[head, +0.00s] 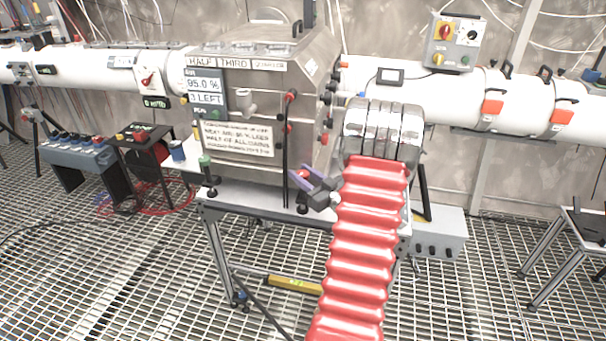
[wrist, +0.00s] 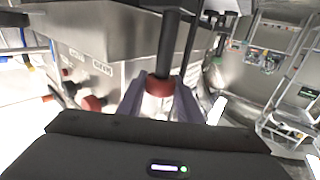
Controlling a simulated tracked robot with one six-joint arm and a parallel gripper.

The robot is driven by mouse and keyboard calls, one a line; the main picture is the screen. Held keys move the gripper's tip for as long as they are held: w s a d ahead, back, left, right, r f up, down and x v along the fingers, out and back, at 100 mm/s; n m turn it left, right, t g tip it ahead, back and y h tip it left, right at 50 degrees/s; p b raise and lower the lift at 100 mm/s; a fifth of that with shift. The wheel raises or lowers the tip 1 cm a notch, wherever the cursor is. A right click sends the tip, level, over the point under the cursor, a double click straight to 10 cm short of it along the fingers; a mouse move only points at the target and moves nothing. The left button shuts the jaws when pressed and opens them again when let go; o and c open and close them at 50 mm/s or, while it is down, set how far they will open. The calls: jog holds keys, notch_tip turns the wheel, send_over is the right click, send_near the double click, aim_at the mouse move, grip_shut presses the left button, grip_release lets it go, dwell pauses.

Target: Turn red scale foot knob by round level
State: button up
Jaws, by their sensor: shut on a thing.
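The red foot knob (wrist: 159,86) shows between my two purple fingers in the wrist view, on a dark upright rod. My gripper (wrist: 160,98) is shut on it. In the head view my gripper (head: 306,180) is at the front right corner below the steel box (head: 262,85), and its fingers mostly hide the red knob. A green foot knob (head: 205,160) stands on a rod at the front left corner. I cannot make out the round level for certain in either view.
A display (head: 205,86) on the box reads 95.0 %. Red-tipped fittings (head: 291,96) stick out of the box's right side, close to my gripper. The steel table (head: 250,197) is below. My red ribbed arm cover fills the lower middle. Open grating floor lies around.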

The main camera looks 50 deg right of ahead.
jog(key=shift+n+y, duration=1.5)
jog(key=shift+y, duration=0.8)
jog(key=shift+y, duration=0.3)
jog(key=o, duration=1)
jog(key=shift+o, duration=0.2)
jog(key=shift+r, duration=0.1)
notch_tip(320, 180, up, 10)
jog(key=shift+f, duration=0.15)
jog(key=shift+s, duration=0.15)
